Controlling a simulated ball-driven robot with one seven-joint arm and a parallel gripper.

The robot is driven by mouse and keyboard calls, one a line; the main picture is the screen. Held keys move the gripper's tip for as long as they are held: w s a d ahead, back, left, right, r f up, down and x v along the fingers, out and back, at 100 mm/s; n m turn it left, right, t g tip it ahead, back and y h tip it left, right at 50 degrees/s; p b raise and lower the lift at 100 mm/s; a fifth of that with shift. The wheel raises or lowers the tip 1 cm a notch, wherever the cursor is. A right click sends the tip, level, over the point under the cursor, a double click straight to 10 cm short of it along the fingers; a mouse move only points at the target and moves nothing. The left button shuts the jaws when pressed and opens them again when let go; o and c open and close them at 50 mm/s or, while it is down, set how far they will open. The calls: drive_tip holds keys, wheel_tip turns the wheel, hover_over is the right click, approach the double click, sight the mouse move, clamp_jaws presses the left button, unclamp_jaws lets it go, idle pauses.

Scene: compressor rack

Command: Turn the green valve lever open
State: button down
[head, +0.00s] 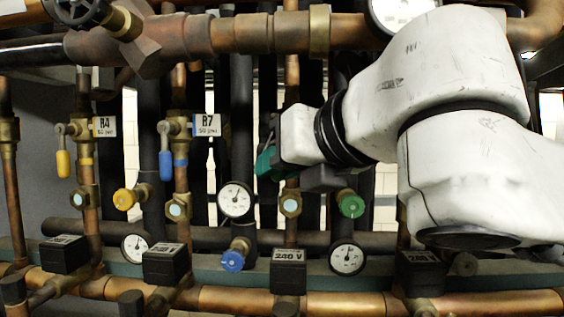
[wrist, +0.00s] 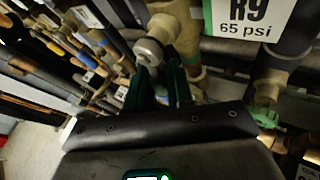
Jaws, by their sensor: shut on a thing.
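The green valve's brass body (wrist: 183,30) and its silver pivot end (wrist: 150,51) show in the wrist view, beside a tag (wrist: 250,18) reading R9, 65 psi with a green stripe. My gripper (wrist: 160,88) has its dark green fingers just below that pivot, shut on the lever. The lever's grip is mostly hidden between the fingers, so its angle is hard to tell. In the head view my gripper (head: 266,158) reaches in from the right at the middle pipe, and my wrist and arm hide the valve and its tag.
To the left are a yellow lever (head: 63,163) on R4 and a blue lever (head: 165,164) on R7, both hanging down. A thick copper pipe (head: 240,34) runs across above.

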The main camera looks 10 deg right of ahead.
drive_tip(key=c, duration=1.1)
unclamp_jaws()
drive_tip(key=shift+d+f, duration=0.1)
